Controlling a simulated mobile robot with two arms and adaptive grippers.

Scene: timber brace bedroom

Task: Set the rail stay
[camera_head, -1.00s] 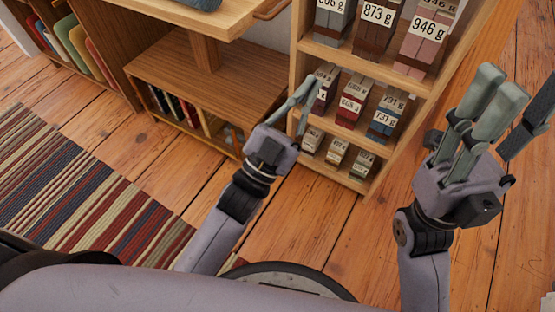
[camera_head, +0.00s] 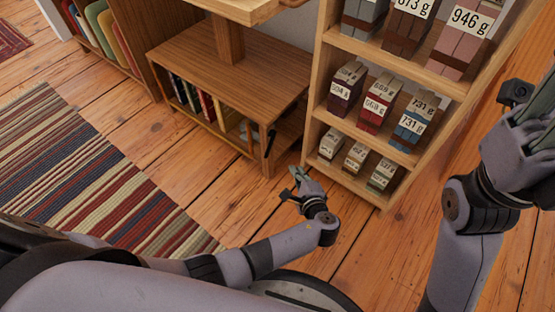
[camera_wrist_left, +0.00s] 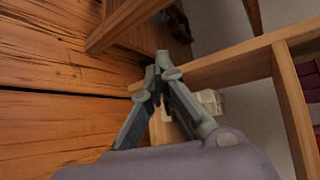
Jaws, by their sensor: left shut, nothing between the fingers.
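My left gripper (camera_head: 300,178) is low over the floor, just left of the foot of the weight shelf (camera_head: 350,183). Its fingers are closed together and empty; they also show in the left wrist view (camera_wrist_left: 161,72), with a wooden post and boards of furniture beyond them. My right gripper (camera_head: 525,130) is at the right edge of the head view, partly cut off, so its finger opening is unclear. I cannot make out a rail stay for certain. The shelf carries several blocks with weight labels, such as a red block (camera_head: 378,103) and a blue block (camera_head: 413,121).
A low wooden cabinet (camera_head: 225,72) with books stands left of the shelf, close beyond my left gripper. A striped rug (camera_head: 90,170) lies at the left. A bookcase (camera_head: 135,30) stands behind. Bare plank floor (camera_head: 385,240) is free in front of the shelf.

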